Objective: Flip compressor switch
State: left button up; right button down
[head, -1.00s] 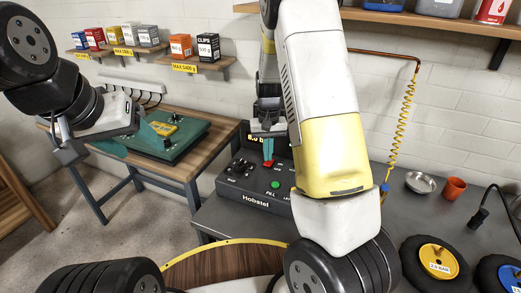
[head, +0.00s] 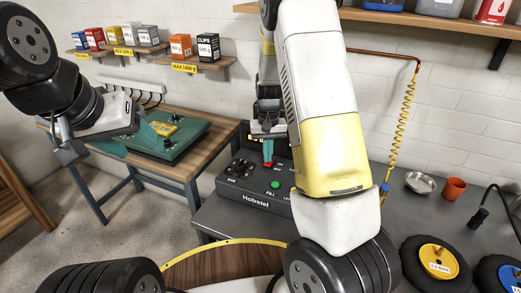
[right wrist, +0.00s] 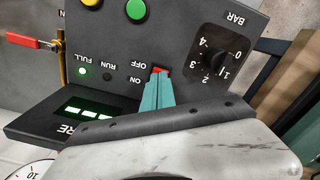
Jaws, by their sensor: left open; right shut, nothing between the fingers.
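The compressor control box (head: 240,196), dark and marked Hobstel, sits on the grey bench. Its red switch (right wrist: 160,71) shows in the right wrist view beside the OFF and ON labels. My right gripper (right wrist: 159,82) is shut and empty, with its teal fingertips at the switch, covering part of it; I cannot tell whether they touch. In the head view the right gripper (head: 268,160) points down at the box, and my arm hides part of the box's right side. I cannot tell which position the switch is in. My left gripper (head: 70,152) is open and empty at the left.
The box carries a pressure dial (right wrist: 214,58), a green button (right wrist: 136,9), a lit FULL lamp (right wrist: 81,71) and a dark RUN lamp. A red-handled valve (right wrist: 33,41) is nearby. A metal bowl (head: 420,182) and orange cup (head: 454,188) stand on the bench's right.

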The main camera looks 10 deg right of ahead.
jog(key=shift+f, duration=0.65)
dwell(0.3)
jog(key=shift+r, duration=3.5)
jog(key=s+a+r+t+y, duration=0.1)
jog(key=s+r+t+y, duration=0.15)
jog(key=s+r, duration=1.1)
jog(key=s+a+r+n+t, duration=0.1)
jog(key=s+r+t, duration=0.2)
jog(key=s, duration=0.7)
notch_tip(320, 180, up, 3)
jog(key=shift+s+f+t, duration=0.1)
jog(key=shift+s+t, duration=0.25)
jog(key=shift+s, duration=0.05)
